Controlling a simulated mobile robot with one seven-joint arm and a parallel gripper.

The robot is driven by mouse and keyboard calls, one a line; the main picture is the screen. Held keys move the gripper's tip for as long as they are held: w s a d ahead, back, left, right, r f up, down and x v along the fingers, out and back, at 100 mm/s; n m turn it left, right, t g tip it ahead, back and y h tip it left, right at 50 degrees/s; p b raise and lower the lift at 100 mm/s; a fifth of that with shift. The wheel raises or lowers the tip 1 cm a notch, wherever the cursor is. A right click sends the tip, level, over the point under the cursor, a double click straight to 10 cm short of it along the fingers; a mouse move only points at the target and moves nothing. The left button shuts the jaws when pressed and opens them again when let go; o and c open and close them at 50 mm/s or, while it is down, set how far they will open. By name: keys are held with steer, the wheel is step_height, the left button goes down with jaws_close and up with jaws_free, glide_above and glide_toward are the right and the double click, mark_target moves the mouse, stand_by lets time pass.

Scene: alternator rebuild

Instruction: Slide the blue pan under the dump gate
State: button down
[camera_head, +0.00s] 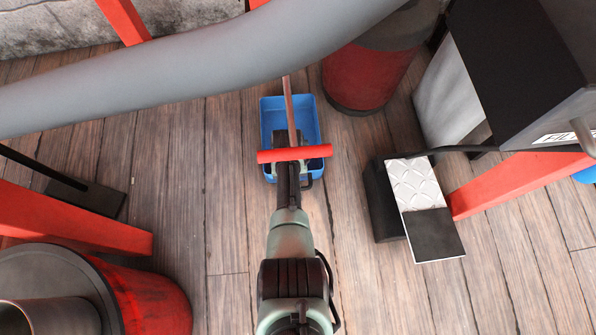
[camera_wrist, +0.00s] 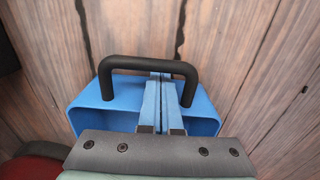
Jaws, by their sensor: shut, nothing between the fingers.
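The blue pan (camera_head: 311,108) sits on the plank floor, open side up, near the middle of the head view. In the wrist view, the pan (camera_wrist: 88,117) shows with its black bar handle (camera_wrist: 121,62) across the top of the picture. My gripper (camera_wrist: 161,76) is shut, and its blue fingertips overlap the middle of the handle in the picture. Nothing sits between the fingers; I cannot tell whether they touch the handle. In the head view, my arm and a red bar hide the pan's near part and the fingertips. I cannot identify the dump gate for certain.
A red bar (camera_head: 315,152) on a thin rod crosses above the pan. A thick grey pipe (camera_head: 190,80) spans the top. A red drum (camera_head: 362,78) stands right of the pan. A black block with a metal plate (camera_head: 415,185) stands further right. Floor left of the pan is clear.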

steer(key=shift+w+a+b, duration=0.1)
steer(key=shift+w+b, duration=0.4)
steer(key=shift+w, duration=0.45)
steer(key=shift+s, duration=0.2)
